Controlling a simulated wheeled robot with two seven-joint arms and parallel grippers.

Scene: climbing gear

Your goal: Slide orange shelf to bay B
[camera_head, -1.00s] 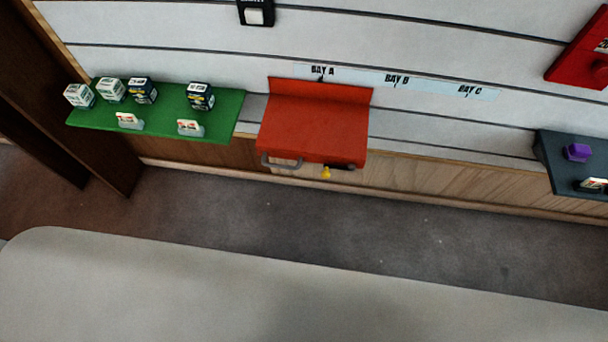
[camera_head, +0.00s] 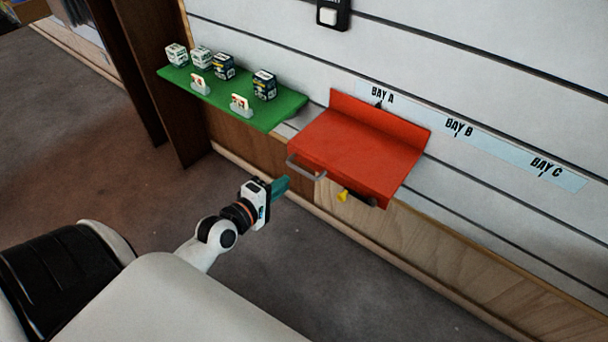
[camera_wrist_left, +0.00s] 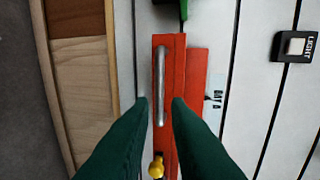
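The orange-red shelf (camera_head: 355,145) hangs on the slatted wall under the BAY A label (camera_head: 382,95). A grey bar handle (camera_head: 304,168) and a yellow knob (camera_head: 343,196) are on its front. The BAY B label (camera_head: 459,128) is to the right on the label strip. My left gripper (camera_head: 284,186) is in front of the shelf's left end, apart from the handle. In the left wrist view its two green fingers (camera_wrist_left: 159,102) are spread, with the handle (camera_wrist_left: 161,85) and the shelf front (camera_wrist_left: 171,60) beyond and between them. My right gripper is not in view.
A green shelf (camera_head: 285,110) with several small boxes and two cards is left of the orange shelf. The wall under BAY B and BAY C (camera_head: 546,167) is clear. A light switch (camera_head: 331,14) is above. A dark wooden post (camera_head: 165,70) stands at left.

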